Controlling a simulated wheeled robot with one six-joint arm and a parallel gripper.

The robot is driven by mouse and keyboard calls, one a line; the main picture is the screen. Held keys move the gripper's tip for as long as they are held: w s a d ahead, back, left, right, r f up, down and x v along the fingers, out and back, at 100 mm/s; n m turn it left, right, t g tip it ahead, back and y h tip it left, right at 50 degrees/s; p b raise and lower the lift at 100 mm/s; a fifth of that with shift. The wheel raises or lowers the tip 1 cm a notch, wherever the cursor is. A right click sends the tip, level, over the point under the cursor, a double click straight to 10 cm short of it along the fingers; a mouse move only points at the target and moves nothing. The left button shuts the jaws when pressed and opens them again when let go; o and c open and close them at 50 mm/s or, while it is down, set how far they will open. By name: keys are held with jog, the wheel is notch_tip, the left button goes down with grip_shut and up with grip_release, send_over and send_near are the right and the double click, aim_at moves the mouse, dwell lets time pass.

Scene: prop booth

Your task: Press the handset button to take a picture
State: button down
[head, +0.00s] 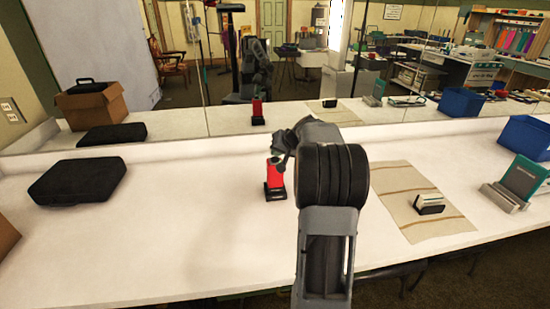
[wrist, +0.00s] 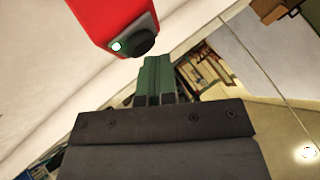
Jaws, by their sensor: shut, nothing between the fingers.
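The red handset (head: 275,176) stands upright in a small black base on the white counter, left of my arm. In the wrist view the red handset (wrist: 105,16) enters from the top edge, showing a dark end with a round black button (wrist: 143,42) and a small lit white-green lamp (wrist: 116,46). My gripper (wrist: 157,62) is shut and empty, its fingertips very close to the button; I cannot tell whether they touch it. In the head view my gripper (head: 279,157) is at the top of the handset, partly hiding it.
A black case (head: 78,181) lies at left. At right are a striped cloth (head: 400,190) with a small card holder (head: 430,204), a green-and-grey device (head: 515,185) and a blue bin (head: 528,138). A mirror (head: 330,75) behind the counter reflects the scene.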

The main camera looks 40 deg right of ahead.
aim_at(277, 158)
jog(key=shift+r, duration=0.15)
jog(key=shift+r+p, duration=0.4)
jog(key=shift+r, duration=0.25)
jog(key=shift+r, duration=0.15)
jog(key=shift+r+p, duration=1.55)
jog(key=shift+r, duration=0.8)
